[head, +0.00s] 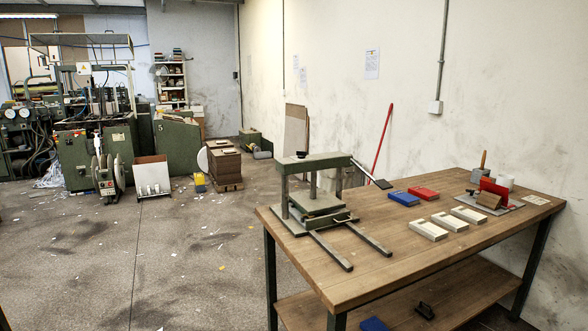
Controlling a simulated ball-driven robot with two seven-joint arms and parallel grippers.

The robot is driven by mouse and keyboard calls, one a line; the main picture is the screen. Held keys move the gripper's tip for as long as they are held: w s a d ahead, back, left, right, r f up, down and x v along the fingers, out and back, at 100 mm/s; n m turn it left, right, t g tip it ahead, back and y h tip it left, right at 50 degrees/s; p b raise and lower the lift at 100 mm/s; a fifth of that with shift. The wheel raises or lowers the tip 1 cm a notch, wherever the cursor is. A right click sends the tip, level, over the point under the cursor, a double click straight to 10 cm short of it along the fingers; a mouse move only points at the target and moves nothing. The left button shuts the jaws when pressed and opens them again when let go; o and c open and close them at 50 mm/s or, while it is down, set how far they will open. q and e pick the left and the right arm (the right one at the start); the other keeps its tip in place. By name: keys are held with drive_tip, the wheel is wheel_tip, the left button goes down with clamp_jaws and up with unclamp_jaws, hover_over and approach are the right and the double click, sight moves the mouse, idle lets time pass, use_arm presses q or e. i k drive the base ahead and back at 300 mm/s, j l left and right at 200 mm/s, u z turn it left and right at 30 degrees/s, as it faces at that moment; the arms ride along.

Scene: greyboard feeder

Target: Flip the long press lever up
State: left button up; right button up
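A green press (312,162) with a flat top beam on grey posts stands at the left end of the wooden table. A thin grey bar slopes down to the right from the beam's right end to a dark block-like end (383,184); it looks like the long press lever, lowered. Two flat grey bars, a left one (330,250) and a right one (368,239), reach forward from the press base over the tabletop. I cannot tell for sure which part is the named lever. Neither of my grippers is in view.
The wooden table (400,262) also holds blue (404,199) and red (424,193) blocks, several pale blocks (449,222) and a grey plate with tools at right. A red pole (383,140) leans on the wall behind. Open floor lies left; machines stand farther back.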

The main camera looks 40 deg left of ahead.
sight(382, 183)
drive_tip(key=u, duration=0.95)
drive_tip(key=z, duration=0.55)
drive_tip(key=i+j+z, duration=0.15)
drive_tip(key=j+z, duration=0.2)
drive_tip(key=i+j+z, duration=0.1)
drive_tip(key=j+z, duration=0.55)
drive_tip(key=j, duration=0.15)
drive_tip(key=j+z, duration=0.2)
drive_tip(key=j, duration=1.9)
drive_tip(key=i, duration=0.1)
